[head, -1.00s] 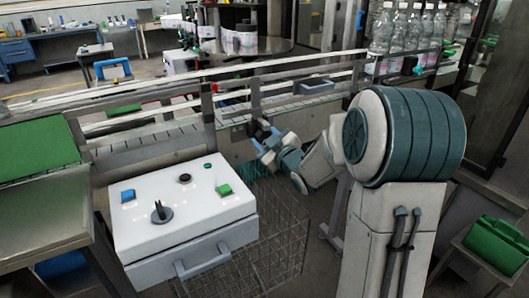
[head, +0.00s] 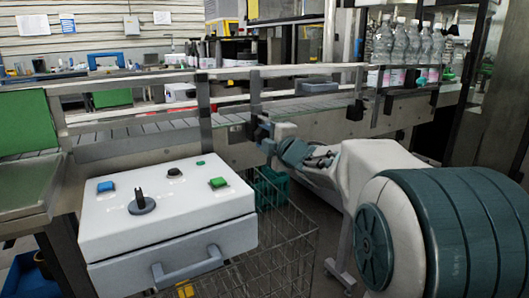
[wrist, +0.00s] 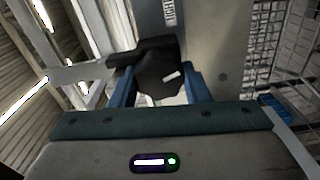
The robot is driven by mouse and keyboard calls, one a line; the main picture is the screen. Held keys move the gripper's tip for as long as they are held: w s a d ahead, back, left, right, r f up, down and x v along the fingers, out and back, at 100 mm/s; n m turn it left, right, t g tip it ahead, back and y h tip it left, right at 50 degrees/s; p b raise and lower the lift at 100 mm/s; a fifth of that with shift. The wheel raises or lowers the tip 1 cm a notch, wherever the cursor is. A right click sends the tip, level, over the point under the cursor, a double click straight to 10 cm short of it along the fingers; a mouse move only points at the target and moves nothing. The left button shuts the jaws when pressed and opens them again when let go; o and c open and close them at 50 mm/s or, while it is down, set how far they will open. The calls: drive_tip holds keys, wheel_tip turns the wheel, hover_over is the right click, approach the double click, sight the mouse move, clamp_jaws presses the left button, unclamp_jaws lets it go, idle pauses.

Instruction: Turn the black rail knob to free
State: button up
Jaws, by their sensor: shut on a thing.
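The black rail knob (wrist: 160,72) is in the wrist view, a dark block-like grip with a white mark on its face. A dark arm or lever part of it reaches to the left. My gripper (wrist: 158,86) has its two blue fingers on either side of the knob, shut on it. A plate behind the knob carries upright lettering that seems to read "TIGHT" (wrist: 169,12). In the head view my gripper (head: 264,142) is at the front side of the conveyor rail, below a rail post; the knob is mostly hidden there.
A white control box (head: 165,215) with a black switch (head: 141,203), a blue button (head: 105,187) and a green button (head: 218,183) stands left of my arm. A wire basket (head: 285,240) is between them.

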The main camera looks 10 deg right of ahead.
drive_tip(key=n+b, duration=0.3)
drive_tip(key=shift+f+n+b, duration=0.25)
drive_tip(key=shift+n+b, duration=0.1)
drive_tip(key=shift+n, duration=0.05)
drive_tip(key=n+b, duration=0.3)
drive_tip(key=shift+n, duration=0.3)
drive_tip(key=n+b, duration=0.2)
drive_tip(key=n, duration=0.1)
drive_tip(key=shift+n+b, duration=0.3)
drive_tip(key=shift+b, duration=0.05)
drive_tip(key=shift+n+b, duration=0.9)
drive_tip(key=shift+n, duration=0.6)
drive_tip(key=shift+r, duration=0.1)
drive_tip(key=o, duration=1)
drive_tip(key=shift+c, duration=0.2)
drive_tip(key=shift+d, duration=0.1)
